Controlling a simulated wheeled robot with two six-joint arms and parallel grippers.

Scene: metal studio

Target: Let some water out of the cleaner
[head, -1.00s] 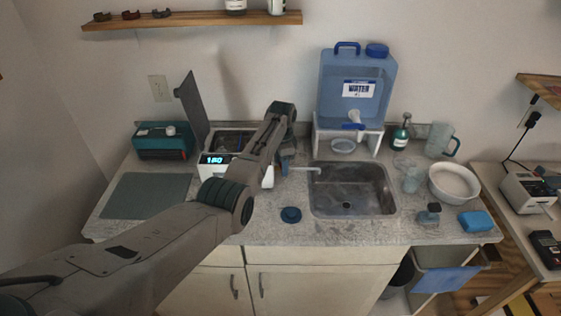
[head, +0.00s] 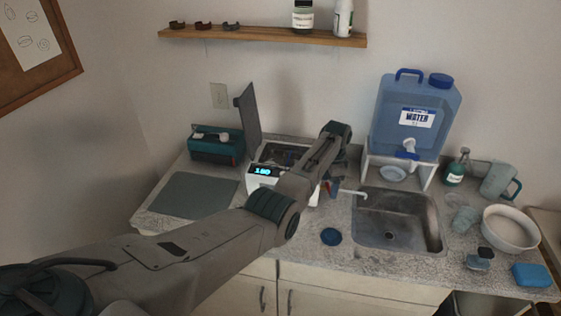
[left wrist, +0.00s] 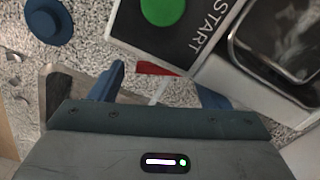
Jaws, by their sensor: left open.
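The cleaner (head: 270,185) is a white box left of the sink with a lit display, its dark lid standing open at the back. The left wrist view shows the cleaner's top panel (left wrist: 150,37), with a green button marked START, and part of its basin (left wrist: 280,40). A small red lever (left wrist: 152,68) sticks out at the cleaner's right side. My left gripper (left wrist: 160,90) is open, its blue fingers on either side of the lever; I cannot tell if they touch it. A pale spout (head: 352,193) reaches toward the sink. My left arm hides part of the cleaner. My right gripper is not in view.
The sink (head: 395,215) is right of the cleaner. A blue water container (head: 415,105) stands on a white stand behind it. A round blue object (head: 331,236) lies in front of the gripper. A grey mat (head: 195,195) and teal box (head: 215,145) are at left.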

